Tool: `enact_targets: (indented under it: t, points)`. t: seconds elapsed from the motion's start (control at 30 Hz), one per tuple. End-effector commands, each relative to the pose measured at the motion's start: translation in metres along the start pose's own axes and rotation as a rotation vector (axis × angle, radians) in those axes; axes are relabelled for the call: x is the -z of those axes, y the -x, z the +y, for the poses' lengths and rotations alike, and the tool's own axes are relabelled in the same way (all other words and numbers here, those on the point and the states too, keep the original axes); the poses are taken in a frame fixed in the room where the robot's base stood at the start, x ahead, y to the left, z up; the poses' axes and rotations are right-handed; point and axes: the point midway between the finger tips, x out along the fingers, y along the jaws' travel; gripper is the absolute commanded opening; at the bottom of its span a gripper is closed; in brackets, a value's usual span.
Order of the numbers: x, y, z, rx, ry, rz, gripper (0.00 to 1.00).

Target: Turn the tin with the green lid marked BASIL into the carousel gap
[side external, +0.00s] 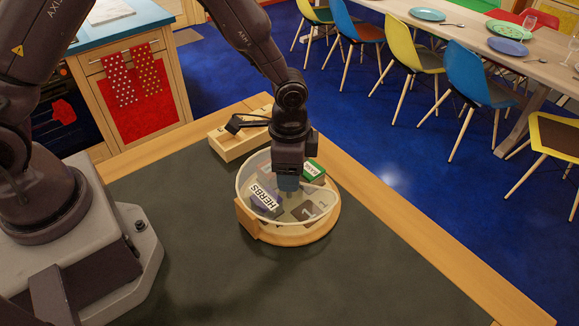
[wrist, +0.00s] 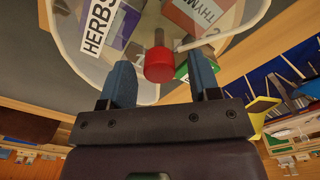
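A round wooden carousel (side external: 297,238) with a clear rim or cover stands on the dark worktop. A green-lidded tin (side external: 314,171) sits at its far right, beside my gripper; its white lettering is too small to read surely. In the wrist view a bit of green (wrist: 182,72) shows behind a red knob (wrist: 158,65). My gripper (side external: 289,188) points down over the carousel. Its two blue fingers stand apart on either side of the red knob, with gaps showing. The carousel's gap cannot be made out clearly.
A white HERBS label (side external: 264,197) is on the carousel's front left. A THYME tin (wrist: 203,14) shows in the wrist view. A wooden box (side external: 236,145) with a dark handle-like piece stands behind the carousel. The worktop (side external: 370,270) at front right is clear.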

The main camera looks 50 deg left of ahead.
Motion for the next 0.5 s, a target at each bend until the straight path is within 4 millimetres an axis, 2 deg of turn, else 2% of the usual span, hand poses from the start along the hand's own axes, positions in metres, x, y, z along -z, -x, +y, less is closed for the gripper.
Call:
enact_targets:
  t: [0.17, 0.27, 0.5]
  points:
    - [0.000, 0.001, 0.000, 0.000, 0.000, -0.001, 0.56]
    - [0.000, 0.010, 0.000, 0.001, 0.001, 0.001, 0.56]
    - [0.000, 0.059, -0.001, 0.003, 0.001, 0.005, 0.56]
